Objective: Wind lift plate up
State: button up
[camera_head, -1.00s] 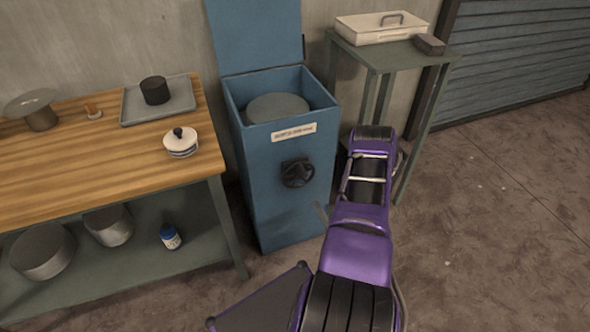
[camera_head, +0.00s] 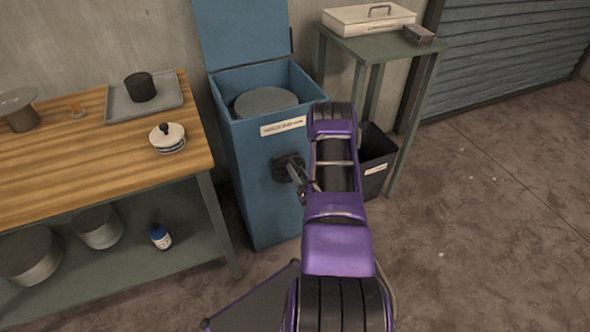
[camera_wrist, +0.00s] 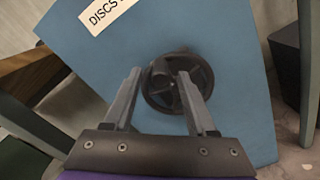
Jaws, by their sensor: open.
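The lift plate (camera_head: 266,101) is a round grey disc inside the open top of a blue cabinet (camera_head: 262,199). A black handwheel (camera_head: 283,167) sits on the cabinet's front, below a white label. My gripper (camera_head: 295,177) is at the handwheel and partly hides it in the head view. In the wrist view my gripper (camera_wrist: 160,85) is open, with a finger on each side of the handwheel's middle (camera_wrist: 178,95). The fingertips overlap the wheel in that view; I cannot tell whether they touch it. The wheel's rim and spokes show between the fingers.
A green side table (camera_head: 352,43) with a pale case (camera_head: 368,18) stands right. A dark bin (camera_head: 375,165) sits under it. Floor at right is clear.

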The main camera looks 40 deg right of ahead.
jog(key=shift+x, duration=1.2)
grip_shut()
